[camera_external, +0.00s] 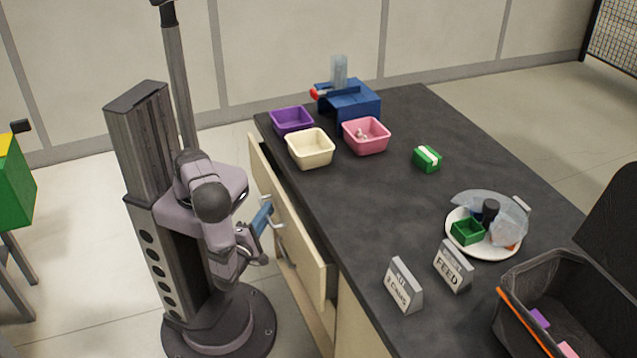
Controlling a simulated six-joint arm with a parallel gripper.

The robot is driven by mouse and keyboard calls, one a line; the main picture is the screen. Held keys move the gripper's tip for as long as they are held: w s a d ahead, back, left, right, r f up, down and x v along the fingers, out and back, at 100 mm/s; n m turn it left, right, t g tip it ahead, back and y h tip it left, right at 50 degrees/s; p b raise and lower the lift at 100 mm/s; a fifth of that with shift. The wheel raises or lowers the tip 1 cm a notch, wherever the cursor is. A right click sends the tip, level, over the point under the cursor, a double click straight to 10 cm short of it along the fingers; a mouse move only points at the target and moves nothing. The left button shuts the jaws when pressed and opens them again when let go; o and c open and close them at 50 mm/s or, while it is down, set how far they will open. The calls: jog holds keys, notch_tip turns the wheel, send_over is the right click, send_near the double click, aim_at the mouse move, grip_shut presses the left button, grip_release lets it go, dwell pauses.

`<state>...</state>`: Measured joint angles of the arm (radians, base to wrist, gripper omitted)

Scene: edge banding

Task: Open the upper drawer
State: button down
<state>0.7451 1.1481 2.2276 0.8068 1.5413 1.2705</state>
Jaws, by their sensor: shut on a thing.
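The upper drawer (303,246) has a pale wooden front and is partly pulled out from the dark-topped counter. A dark gap shows between its front and the counter edge. My gripper (275,221) is at the outer face of the drawer front, around its middle, and is shut on the drawer handle. Most of the handle is hidden by the gripper and is too small to make out. The drawer's inside is mostly hidden.
On the counter (345,215) stand purple (292,121), cream (310,149) and pink (366,136) bins, a blue device (352,101), a green block (427,158), a plate (483,250), two signs (403,287) and a dark crate (515,322).

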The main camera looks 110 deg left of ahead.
jog(key=c, duration=1.8)
grip_release()
jog(key=shift+c, duration=0.2)
jog(key=shift+d, duration=0.1)
jog(key=d+f, duration=0.1)
jog(key=d, duration=0.6)
jog(key=shift+w, duration=0.1)
